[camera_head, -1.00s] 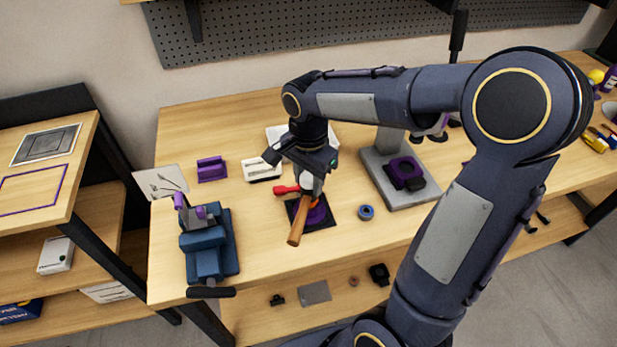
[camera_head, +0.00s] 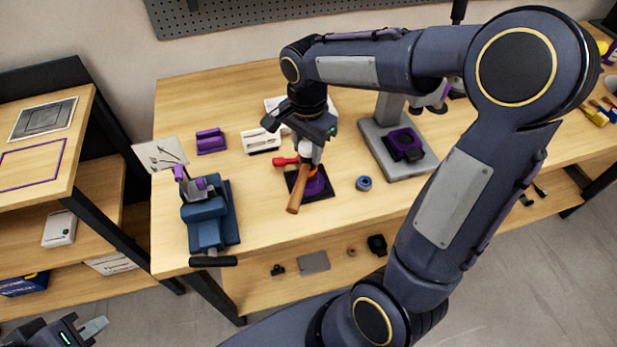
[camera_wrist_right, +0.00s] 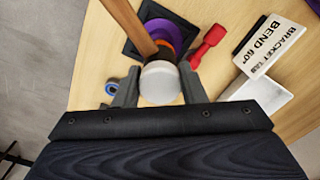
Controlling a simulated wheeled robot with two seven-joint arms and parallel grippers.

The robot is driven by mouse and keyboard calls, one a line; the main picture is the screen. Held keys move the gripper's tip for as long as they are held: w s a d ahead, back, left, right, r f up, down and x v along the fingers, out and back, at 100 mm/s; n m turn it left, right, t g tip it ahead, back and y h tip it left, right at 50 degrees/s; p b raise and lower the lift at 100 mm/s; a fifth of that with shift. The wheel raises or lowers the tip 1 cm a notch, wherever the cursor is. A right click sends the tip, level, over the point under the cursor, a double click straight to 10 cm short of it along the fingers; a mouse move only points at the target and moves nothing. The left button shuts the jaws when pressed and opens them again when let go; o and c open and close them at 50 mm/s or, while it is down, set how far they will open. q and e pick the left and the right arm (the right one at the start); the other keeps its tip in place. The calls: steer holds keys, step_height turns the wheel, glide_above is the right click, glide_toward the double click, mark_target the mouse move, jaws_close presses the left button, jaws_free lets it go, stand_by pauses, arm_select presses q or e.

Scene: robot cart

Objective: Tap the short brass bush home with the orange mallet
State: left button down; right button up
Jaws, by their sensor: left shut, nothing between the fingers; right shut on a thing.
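My right gripper (camera_wrist_right: 156,88) is shut on the mallet, its fingers either side of the white round face (camera_wrist_right: 160,84). The mallet's orange-brown wooden handle (camera_head: 298,188) slants toward the bench's front edge; it also shows in the right wrist view (camera_wrist_right: 128,24). The mallet is over or beside a purple round fixture (camera_head: 317,184) on a black square plate (camera_wrist_right: 188,24); I cannot tell whether they touch. I cannot make out the brass bush; the mallet and gripper cover part of the fixture. My left gripper (camera_head: 97,326) is shut and empty, low at the left, away from the bench.
A red handled piece (camera_head: 285,161) lies close behind the plate. A blue ring (camera_head: 364,183) lies to its right. A blue vise (camera_head: 207,222) stands at the left, a grey-based press (camera_head: 413,172) at the right. A white labelled block (camera_wrist_right: 277,42) is near the red piece.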

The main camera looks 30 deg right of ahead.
steer(key=shift+f+b, duration=0.7)
steer(key=shift+f, duration=0.2)
stand_by(0.5)
steer(key=shift+r+p, duration=0.8)
steer(key=shift+r, duration=0.1)
steer(key=shift+f+b, duration=0.85)
steer(key=shift+f, duration=0.15)
stand_by(0.6)
steer(key=shift+r+p, duration=0.7)
steer(key=shift+r, duration=0.1)
steer(key=shift+r, duration=0.1)
